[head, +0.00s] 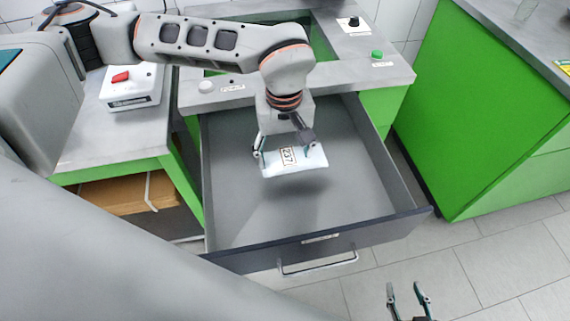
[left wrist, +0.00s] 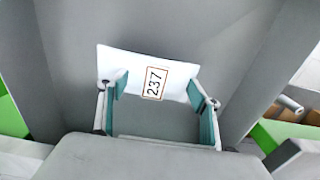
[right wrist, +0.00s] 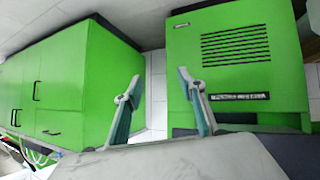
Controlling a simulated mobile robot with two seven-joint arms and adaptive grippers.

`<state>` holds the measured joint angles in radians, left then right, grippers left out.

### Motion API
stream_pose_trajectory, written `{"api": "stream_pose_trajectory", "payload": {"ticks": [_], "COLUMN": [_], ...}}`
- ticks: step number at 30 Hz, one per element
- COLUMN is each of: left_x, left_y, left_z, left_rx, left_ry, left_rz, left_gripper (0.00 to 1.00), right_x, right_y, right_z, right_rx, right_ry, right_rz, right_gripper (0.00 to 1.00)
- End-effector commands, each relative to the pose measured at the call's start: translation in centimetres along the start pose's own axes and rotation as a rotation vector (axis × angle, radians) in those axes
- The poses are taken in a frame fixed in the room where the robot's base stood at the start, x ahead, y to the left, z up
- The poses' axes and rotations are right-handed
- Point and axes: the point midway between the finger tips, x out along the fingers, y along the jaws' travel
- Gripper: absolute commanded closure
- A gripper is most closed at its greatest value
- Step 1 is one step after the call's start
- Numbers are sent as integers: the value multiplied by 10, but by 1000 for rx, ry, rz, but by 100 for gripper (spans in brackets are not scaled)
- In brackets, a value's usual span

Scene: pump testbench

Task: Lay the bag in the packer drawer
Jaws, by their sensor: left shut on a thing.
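The bag (head: 274,168) is a flat white pouch with a label reading 237. My left gripper (head: 286,151) is shut on it, with one finger at each side; the bag also shows between the fingers in the left wrist view (left wrist: 128,66). The bag is level over the open grey packer drawer (head: 240,215). A shadow on the drawer floor lies in front of the bag, which looks held above that floor. The drawer is otherwise empty. My right gripper (head: 407,292) is open and empty, outside the drawer at the lower right.
The drawer's front panel has a bar handle (head: 318,267). Behind the drawer, the grey worktop carries a green button (head: 377,54) and a black knob (head: 354,21). A white box with a red switch (head: 120,77) stands at left. A green cabinet (head: 500,120) stands at right, beyond tiled floor.

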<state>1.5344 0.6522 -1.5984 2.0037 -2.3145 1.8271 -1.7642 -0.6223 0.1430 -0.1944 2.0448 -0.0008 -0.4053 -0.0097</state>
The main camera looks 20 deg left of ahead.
Motion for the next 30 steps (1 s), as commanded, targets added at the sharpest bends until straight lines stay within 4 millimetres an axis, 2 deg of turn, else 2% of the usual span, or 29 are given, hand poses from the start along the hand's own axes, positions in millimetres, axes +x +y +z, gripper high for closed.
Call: {"api": "stream_pose_trajectory", "payload": {"ticks": [4,11,23,24,25,30], "left_x": [11,43,46,46,46,46], "left_y": [0,0,0,0,0,0], "left_z": [0,0,0,0,0,0], "left_rx": [0,-1,0,0,0,0], "left_ry": [-1,-2,1,1,1,1], "left_rz": [0,-2,1,1,1,1], "left_gripper": [63,63,63,29,21,20], "right_x": [0,2,3,3,3,3], "right_y": [0,1,3,3,3,2], "right_z": [1,5,-1,0,0,2], "right_rx": [0,-3,-3,-3,-3,-3], "right_ry": [-1,-4,5,5,4,1], "right_rz": [1,3,7,7,7,6], "right_gripper": [60,60,60,60,60,60]}}
